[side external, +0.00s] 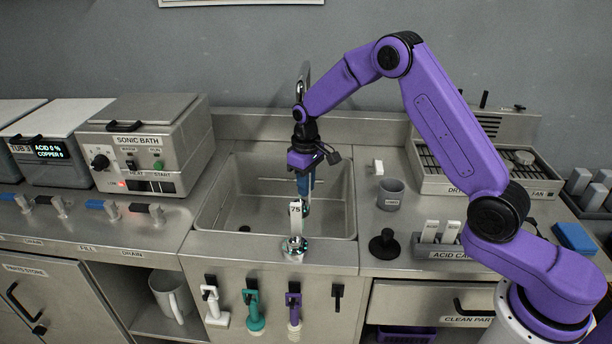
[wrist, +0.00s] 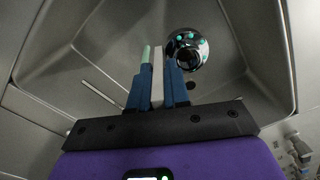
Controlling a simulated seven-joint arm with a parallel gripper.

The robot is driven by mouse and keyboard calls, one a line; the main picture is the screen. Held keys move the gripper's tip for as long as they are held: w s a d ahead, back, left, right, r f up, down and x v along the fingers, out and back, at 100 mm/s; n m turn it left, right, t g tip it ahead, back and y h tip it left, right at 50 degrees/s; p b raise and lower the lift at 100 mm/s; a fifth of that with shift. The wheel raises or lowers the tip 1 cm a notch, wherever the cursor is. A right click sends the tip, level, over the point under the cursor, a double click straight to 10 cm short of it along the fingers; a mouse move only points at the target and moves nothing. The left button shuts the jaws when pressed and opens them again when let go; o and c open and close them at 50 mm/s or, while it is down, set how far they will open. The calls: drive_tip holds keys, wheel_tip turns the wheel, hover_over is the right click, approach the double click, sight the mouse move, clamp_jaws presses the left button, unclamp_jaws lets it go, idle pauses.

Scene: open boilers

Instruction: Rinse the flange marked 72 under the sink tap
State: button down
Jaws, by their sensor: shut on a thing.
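My gripper (side external: 304,186) points down over the sink basin (side external: 250,195). In the wrist view its blue fingers (wrist: 158,70) are shut on a pale upright tag (wrist: 157,84). A shiny round flange (wrist: 187,50) with green spots shows just beyond the fingertips. The tap (side external: 304,78) rises behind my wrist, partly hidden; I see no water.
The sonic bath (side external: 145,150) stands left of the sink. On the right are a grey cup (side external: 391,194), a black knobbed piece (side external: 384,246), the acid caddy (side external: 437,246) and a drying rack (side external: 430,160). Brushes (side external: 254,308) hang on the sink's front.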

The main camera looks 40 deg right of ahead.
sight(306, 205)
drive_tip(key=shift+f, duration=3.6)
drive_tip(key=w+d+f, duration=0.2)
drive_tip(key=w+d, duration=0.3)
idle(2.1)
drive_tip(key=shift+s+a, duration=2.65)
drive_tip(key=shift+a, duration=0.05)
